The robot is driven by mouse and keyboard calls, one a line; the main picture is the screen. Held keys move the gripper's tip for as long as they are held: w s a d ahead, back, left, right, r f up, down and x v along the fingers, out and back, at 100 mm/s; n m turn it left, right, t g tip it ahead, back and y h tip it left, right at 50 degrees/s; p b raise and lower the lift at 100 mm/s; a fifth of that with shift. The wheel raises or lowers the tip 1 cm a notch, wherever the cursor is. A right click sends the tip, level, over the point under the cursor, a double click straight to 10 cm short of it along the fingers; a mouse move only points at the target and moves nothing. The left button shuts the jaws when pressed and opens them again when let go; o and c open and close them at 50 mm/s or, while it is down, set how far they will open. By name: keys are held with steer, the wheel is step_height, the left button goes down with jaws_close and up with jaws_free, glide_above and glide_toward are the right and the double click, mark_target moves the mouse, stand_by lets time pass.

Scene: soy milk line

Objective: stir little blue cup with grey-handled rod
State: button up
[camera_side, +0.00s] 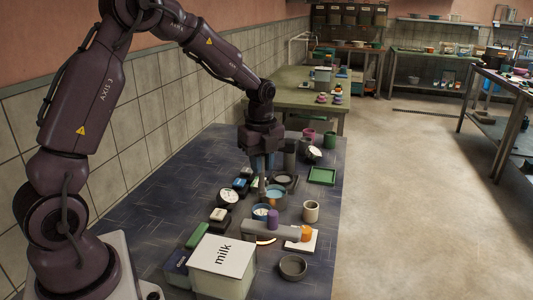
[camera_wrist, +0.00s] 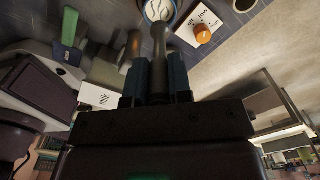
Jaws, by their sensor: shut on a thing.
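My gripper (camera_side: 262,172) points down over the middle of the dark blue table mat. In the wrist view its two bluish fingers (camera_wrist: 159,82) are shut on the grey-handled rod (camera_wrist: 158,48), which extends away from them. A round blue-rimmed vessel with a pale inside (camera_wrist: 160,9) is at the top edge of the wrist view, close to the rod's far end. I cannot tell whether the rod's tip is inside the cup.
A milk box (camera_side: 222,265), a grey block (camera_side: 268,231) and an orange knob (camera_side: 306,233) on a white plate stand near the front. A pale cup (camera_side: 311,211) is to the right. A green tray (camera_side: 322,176) and a dial (camera_side: 228,197) are also nearby. Room around the cup is tight.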

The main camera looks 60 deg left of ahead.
mark_target(262, 189)
steer(key=shift+f, duration=4.7)
steer(key=shift+d, duration=0.1)
steer(key=shift+s+d, duration=0.15)
steer(key=shift+s, duration=0.1)
steer(key=shift+w, duration=0.15)
